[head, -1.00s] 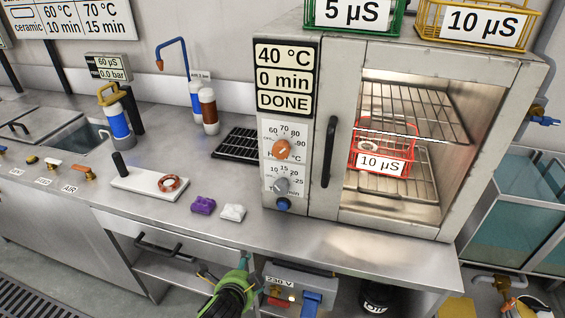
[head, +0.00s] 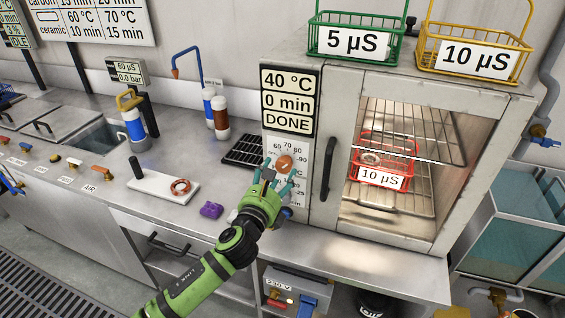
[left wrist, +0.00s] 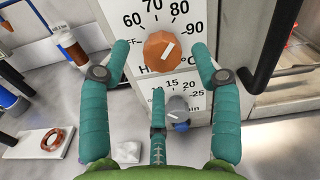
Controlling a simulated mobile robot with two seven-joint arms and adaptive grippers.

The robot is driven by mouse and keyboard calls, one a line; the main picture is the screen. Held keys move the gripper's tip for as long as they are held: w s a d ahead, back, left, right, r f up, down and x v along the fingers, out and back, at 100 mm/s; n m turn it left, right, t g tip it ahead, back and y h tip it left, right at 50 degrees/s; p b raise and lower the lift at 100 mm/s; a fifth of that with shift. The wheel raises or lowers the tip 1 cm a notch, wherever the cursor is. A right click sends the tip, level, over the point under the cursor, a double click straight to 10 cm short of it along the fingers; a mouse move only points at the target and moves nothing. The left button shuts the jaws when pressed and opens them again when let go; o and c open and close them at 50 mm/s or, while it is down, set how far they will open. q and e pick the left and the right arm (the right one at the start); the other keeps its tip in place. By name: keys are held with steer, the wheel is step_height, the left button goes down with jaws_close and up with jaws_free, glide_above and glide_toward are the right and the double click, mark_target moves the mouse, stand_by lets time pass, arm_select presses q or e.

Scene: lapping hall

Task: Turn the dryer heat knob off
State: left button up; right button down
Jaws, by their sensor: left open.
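The dryer (head: 355,215) stands on the bench with its display (head: 289,100) reading 40 °C, 0 min, DONE. The orange heat knob (head: 284,164) is on the scale panel below; in the left wrist view the knob (left wrist: 160,50) has its white mark pointing up and right, toward the 80–90 side. The OFF label at left is partly hidden. My left gripper (head: 273,178) is open in front of the panel. In the left wrist view its teal fingers (left wrist: 160,75) stand around the knob's lower sides, with no clear contact. My right gripper is not in view.
A grey timer knob (left wrist: 177,106) sits just below the heat knob. The black door handle (head: 328,168) is right of the panel. A red basket (head: 384,179) is inside the dryer. A purple piece (head: 211,210) and white tray (head: 150,187) lie left on the bench.

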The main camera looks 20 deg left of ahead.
mark_target(282, 167)
arm_select(q)
steer(key=shift+w+d, duration=0.2)
steer(key=shift+w, duration=2.05)
steer(key=c, duration=1.1)
